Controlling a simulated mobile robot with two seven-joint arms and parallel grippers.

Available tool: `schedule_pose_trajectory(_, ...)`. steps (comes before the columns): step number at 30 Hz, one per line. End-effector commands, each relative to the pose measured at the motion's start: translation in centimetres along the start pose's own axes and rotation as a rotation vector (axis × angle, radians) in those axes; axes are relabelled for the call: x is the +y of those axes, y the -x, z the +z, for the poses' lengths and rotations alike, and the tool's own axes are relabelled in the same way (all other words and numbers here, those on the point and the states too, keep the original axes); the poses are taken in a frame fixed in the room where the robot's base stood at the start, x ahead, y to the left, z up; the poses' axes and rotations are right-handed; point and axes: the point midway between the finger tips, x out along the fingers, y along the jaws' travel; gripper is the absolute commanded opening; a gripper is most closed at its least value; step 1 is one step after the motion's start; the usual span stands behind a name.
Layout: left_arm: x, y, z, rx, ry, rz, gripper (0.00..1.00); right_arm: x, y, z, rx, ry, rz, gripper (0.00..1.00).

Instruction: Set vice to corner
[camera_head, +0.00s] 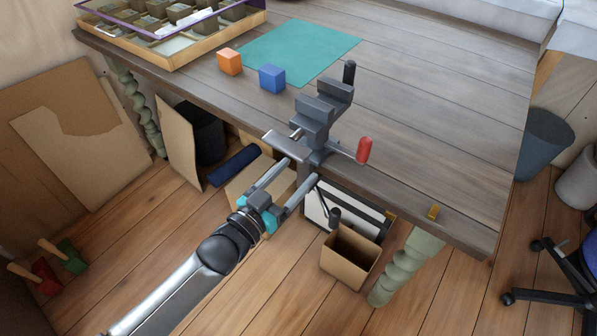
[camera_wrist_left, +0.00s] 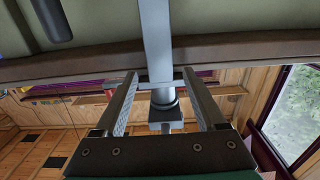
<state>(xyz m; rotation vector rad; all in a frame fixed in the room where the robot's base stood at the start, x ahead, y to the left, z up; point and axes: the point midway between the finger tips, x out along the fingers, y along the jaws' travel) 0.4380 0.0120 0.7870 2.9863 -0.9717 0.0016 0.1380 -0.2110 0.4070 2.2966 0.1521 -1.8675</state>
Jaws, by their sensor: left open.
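The grey vice (camera_head: 318,112) sits on the near edge of the wooden table (camera_head: 430,130), with a red handle knob on its right and a black one at the back. My left gripper (camera_head: 300,169) is open at the table edge, just in front of and below the vice. In the left wrist view, a grey metal bar and screw of the vice (camera_wrist_left: 156,45) show between the two spread fingers (camera_wrist_left: 160,82); contact cannot be told. My right gripper is not in view.
An orange cube (camera_head: 229,61), a blue cube (camera_head: 272,78) and a green mat (camera_head: 300,50) lie behind the vice. A compartment tray (camera_head: 190,50) stands at the back left. The table right of the vice is mostly clear. An open cardboard box (camera_head: 350,258) stands below the edge.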

Motion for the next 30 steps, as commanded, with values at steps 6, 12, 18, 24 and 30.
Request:
schedule_pose_trajectory(6,0.0,-1.6,0.1,-0.001,0.000,0.000,0.72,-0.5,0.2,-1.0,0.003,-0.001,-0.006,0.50)
schedule_pose_trajectory(12,0.0,-1.9,0.1,-0.002,-0.001,-0.001,0.72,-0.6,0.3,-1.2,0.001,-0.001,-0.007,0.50)
schedule_pose_trajectory(18,0.0,-1.9,0.0,-0.002,-0.001,-0.001,0.69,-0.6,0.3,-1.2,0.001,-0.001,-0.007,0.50)
schedule_pose_trajectory(24,0.0,-1.9,0.1,-0.002,-0.001,-0.001,0.47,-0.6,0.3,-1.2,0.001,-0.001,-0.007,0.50)
schedule_pose_trajectory(30,0.0,-1.9,0.1,-0.002,-0.001,0.000,0.24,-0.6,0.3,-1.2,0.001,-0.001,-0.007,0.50)
